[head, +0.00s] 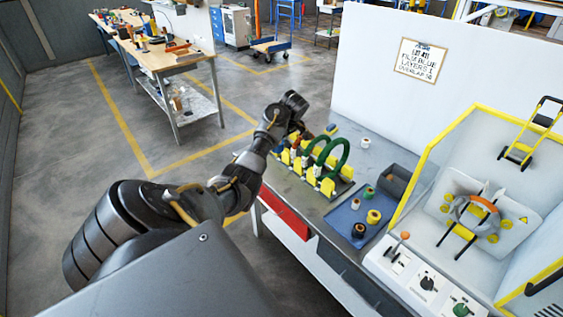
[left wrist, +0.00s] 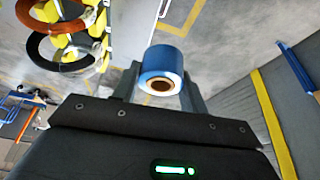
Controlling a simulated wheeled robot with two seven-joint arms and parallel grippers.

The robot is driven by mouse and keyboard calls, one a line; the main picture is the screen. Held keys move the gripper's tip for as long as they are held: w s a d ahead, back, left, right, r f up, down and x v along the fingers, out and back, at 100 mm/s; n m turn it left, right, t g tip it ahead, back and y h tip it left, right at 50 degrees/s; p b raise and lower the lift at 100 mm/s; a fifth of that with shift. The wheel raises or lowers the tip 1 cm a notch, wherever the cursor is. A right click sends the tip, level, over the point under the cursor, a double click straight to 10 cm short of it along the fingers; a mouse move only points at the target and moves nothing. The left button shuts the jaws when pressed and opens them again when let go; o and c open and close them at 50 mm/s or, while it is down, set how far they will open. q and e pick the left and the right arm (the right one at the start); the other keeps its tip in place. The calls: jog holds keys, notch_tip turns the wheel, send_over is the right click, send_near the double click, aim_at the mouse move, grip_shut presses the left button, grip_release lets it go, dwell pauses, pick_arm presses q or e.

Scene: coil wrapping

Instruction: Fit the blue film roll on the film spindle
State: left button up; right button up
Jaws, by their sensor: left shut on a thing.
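The blue film roll (left wrist: 160,62), with a brown core, sits between the two fingers of my left gripper (left wrist: 160,88) in the left wrist view. The gripper is shut on it, with the core's open end facing the camera. In the head view my left gripper (head: 300,128) is beyond the rack of coils, and the roll in it is mostly hidden. The wrapping machine (head: 474,215), with an orange-and-grey ring, stands at the right, well apart from the gripper. I cannot tell which part is the film spindle. My right gripper is not in view.
A rack with green coils (head: 338,158) and yellow holders stands close to my left gripper. A blue mat (head: 343,217) holds several small rolls. A grey bin (head: 397,181) stands beside it. A sign (head: 420,61) hangs on the white panel (head: 375,85) behind the table.

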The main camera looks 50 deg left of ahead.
pick_arm(q)
jog(key=w+d+f+m+t, duration=0.1)
jog(key=w+d+m+t, duration=0.2)
jog(key=w+d+m, duration=0.8)
jog(key=s+d+r+m+t+h, duration=0.1)
jog(key=s+d+r+m+h, duration=0.2)
jog(key=d, duration=0.7)
jog(key=s+d+r+m+h, duration=0.1)
jog(key=d+r+m, duration=0.3)
jog(key=d, duration=0.6)
jog(key=s+d+r+m+t+h, duration=0.15)
jog(key=d+m, duration=0.25)
jog(key=d, duration=0.6)
jog(key=s+d+m+g+h, duration=0.25)
jog(key=s+m, duration=0.45)
jog(key=s, duration=0.6)
notch_tip(320, 180, down, 10)
jog(key=s+m+b, duration=0.1)
jog(key=s+b, duration=0.1)
jog(key=b, duration=0.8)
jog(key=shift+s+a+b, duration=0.2)
jog(key=shift+a+b, duration=0.1)
jog(key=shift+a, duration=0.1)
